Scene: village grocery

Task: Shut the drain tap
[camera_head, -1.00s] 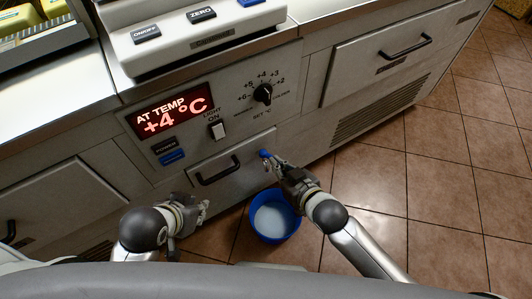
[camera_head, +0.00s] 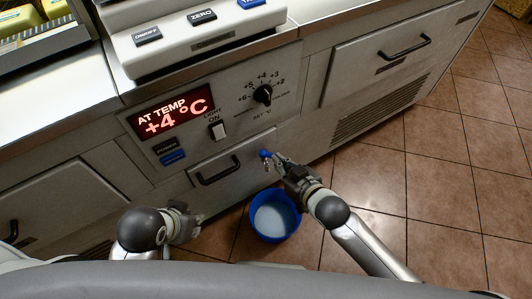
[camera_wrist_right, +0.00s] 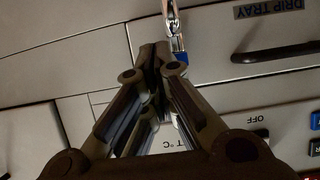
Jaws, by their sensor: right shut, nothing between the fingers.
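The drain tap (camera_head: 265,153) sits low on the counter's front, right of the drip tray drawer, with a blue handle and a small metal spout. In the right wrist view the tap (camera_wrist_right: 174,25) shows its metal spout and the blue handle beside my fingertips. My right gripper (camera_head: 277,160) is shut with nothing in it, its tips close beside the blue handle; whether they touch it I cannot tell. My left gripper (camera_head: 190,217) is low in front of the counter, away from the tap; its fingers are too unclear to judge.
A blue bucket (camera_head: 252,222) with whitish contents stands on the tiled floor below the tap. The drip tray drawer (camera_head: 205,165) has a black handle. Above it are a lit +4 °C display (camera_head: 171,110), switches and a black dial (camera_head: 263,94). Open floor lies right.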

